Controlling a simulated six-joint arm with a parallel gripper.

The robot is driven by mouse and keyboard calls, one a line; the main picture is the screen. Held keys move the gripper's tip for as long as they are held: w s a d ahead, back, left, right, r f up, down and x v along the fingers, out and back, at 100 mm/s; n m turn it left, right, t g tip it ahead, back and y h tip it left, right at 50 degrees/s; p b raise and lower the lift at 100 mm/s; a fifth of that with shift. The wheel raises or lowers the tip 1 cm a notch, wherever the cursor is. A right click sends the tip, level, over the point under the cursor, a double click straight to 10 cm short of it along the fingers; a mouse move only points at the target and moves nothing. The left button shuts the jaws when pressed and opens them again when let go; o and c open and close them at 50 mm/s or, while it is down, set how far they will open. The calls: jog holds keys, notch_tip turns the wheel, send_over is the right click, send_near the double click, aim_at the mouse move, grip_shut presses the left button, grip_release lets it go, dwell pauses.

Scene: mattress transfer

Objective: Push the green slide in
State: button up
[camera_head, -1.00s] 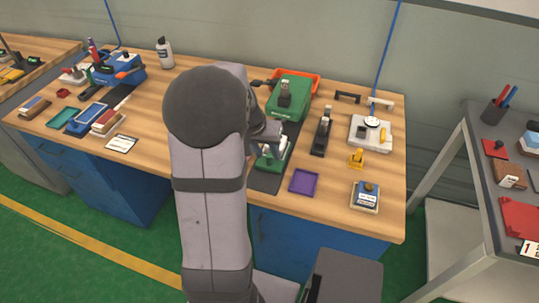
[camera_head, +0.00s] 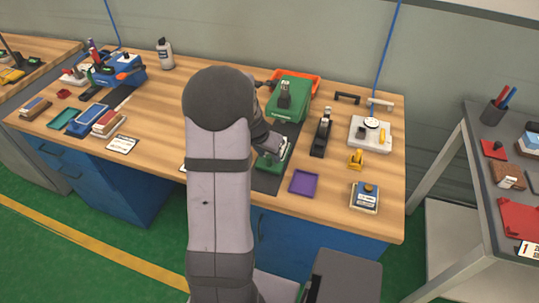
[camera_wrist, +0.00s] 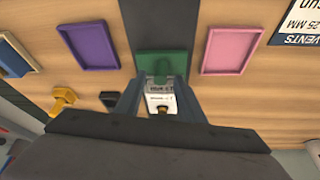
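The green slide (camera_head: 268,163) lies on a dark strip at the front middle of the bench, in front of the green machine body (camera_head: 291,95). In the wrist view the green slide (camera_wrist: 164,62) is just beyond my fingertips. My gripper (camera_head: 276,150) is low over the slide, pointing down at it. In the wrist view its two fingers (camera_wrist: 160,88) stand apart, with a white labelled block (camera_wrist: 160,103) visible between them. Whether the fingertips touch the slide is unclear.
A purple tray (camera_head: 303,183) lies just right of the slide; a pink tray (camera_wrist: 230,51) shows on its other side in the wrist view. A black stapler-like tool (camera_head: 321,133), a yellow piece (camera_head: 356,159) and a white device (camera_head: 370,133) stand further right. An orange bin (camera_head: 316,83) is behind.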

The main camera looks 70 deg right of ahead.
jog(key=shift+x, duration=1.05)
jog(key=shift+c, duration=0.6)
grip_shut()
jog(key=d+p, duration=0.2)
jog(key=d, duration=0.7)
jog(key=shift+r, duration=0.1)
jog(key=shift+d+r, duration=0.1)
jog(key=shift+c, duration=1.2)
grip_release()
jog(key=shift+d, duration=0.1)
jog(key=o, duration=0.4)
jog(key=shift+c, duration=0.2)
